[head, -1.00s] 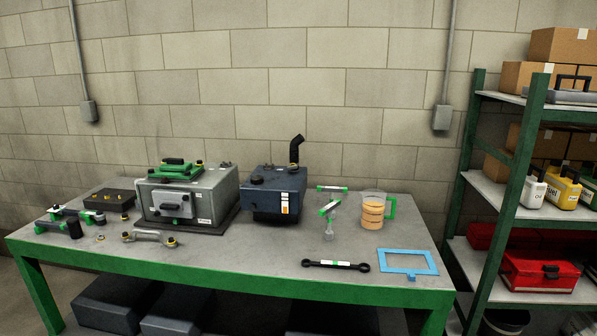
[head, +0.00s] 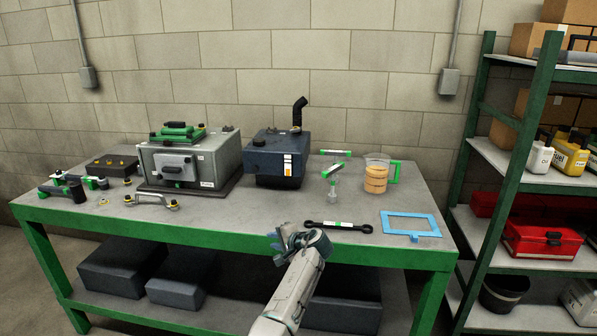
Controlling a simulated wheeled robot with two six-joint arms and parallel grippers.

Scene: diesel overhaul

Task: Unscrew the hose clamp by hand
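A black bent hose (head: 299,110) rises from the top of the dark blue tank (head: 273,160) at the back middle of the bench. A small band at the hose's foot (head: 296,129) may be the hose clamp; it is too small to tell. My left gripper (head: 280,240) is at the bench's front edge, in front of and below the tank, well apart from the hose. Its fingers are small and seen at an angle, so open or shut is unclear. My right gripper is not in view.
A grey engine block (head: 205,163) stands left of the tank. A shelf rack (head: 535,130) stands at the right. Bench space before the tank is clear.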

